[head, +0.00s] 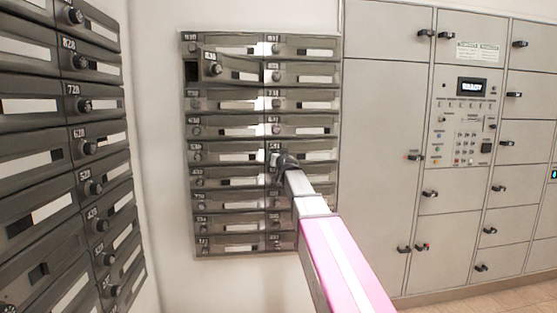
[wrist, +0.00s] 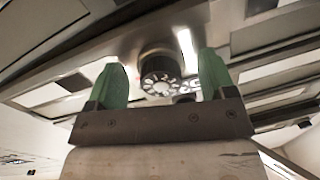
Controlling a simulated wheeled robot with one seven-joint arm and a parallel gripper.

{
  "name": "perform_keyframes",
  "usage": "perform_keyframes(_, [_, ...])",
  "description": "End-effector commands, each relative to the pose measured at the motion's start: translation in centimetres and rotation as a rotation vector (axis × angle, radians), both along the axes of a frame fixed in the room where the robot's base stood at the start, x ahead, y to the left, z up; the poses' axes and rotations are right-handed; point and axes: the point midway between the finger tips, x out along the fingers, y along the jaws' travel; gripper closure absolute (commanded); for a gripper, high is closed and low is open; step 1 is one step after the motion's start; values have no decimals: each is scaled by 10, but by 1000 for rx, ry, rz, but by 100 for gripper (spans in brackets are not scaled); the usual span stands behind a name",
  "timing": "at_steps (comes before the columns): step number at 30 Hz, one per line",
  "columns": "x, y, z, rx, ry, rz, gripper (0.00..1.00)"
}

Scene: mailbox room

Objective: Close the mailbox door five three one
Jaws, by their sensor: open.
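The mailbox door with a label that looks like 531 (head: 310,156) is in the right column of the grey mailbox bank on the far wall. It looks about flush in the head view, but my gripper hides its left part, so I cannot tell whether it is fully shut. My gripper (head: 287,161) is at that door's left end, by its label and lock. In the wrist view my gripper's green fingertips (wrist: 162,80) are apart, with a round lock knob (wrist: 160,73) showing between them. I cannot tell whether they touch it. Nothing is held.
Another door (head: 235,72), upper left in the same bank, stands ajar with a dark gap at its left. A second mailbox bank (head: 60,130) lines the left wall. Grey parcel lockers (head: 385,130) with a keypad panel stand at right. Some floor shows at lower right.

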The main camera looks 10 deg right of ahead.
Motion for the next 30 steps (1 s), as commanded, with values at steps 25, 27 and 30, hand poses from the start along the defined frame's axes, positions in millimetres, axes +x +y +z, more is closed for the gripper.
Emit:
perform_keyframes(25, [35, 5, 0, 0, 1, 1, 91])
perform_keyframes(27, [35, 6, 0, 0, 1, 1, 91])
perform_keyframes(30, [35, 6, 0, 1, 1, 1, 91])
